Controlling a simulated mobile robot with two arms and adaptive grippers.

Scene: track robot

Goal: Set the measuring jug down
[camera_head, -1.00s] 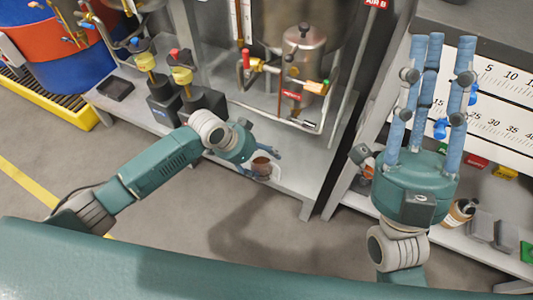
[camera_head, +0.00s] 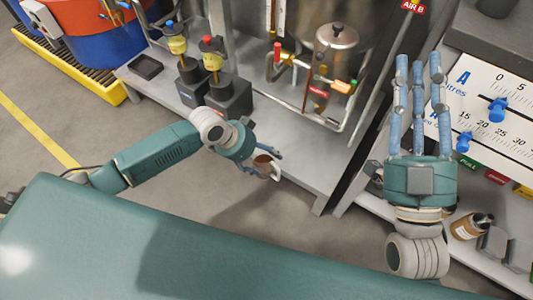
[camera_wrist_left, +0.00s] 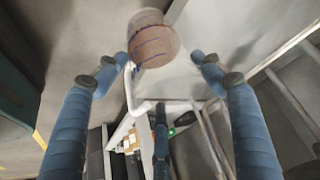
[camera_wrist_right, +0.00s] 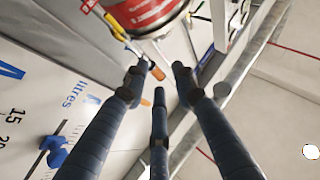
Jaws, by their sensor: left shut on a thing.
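The measuring jug (camera_head: 268,171) is a small clear jug with brown contents. It shows over the front edge of the low grey shelf (camera_head: 309,166); I cannot tell the gap beneath it. My left gripper (camera_head: 265,158) is shut on it, partly hiding it. In the left wrist view the jug's brown contents (camera_wrist_left: 152,40) show beyond the fingertips of my left gripper (camera_wrist_left: 162,68), with the pale handle below. My right gripper (camera_head: 418,68) is raised at the right, fingers spread, open and empty. It also shows in the right wrist view (camera_wrist_right: 158,78).
A scale board (camera_head: 495,85) with blue sliders is at the right. The shelf's front right part is bare.

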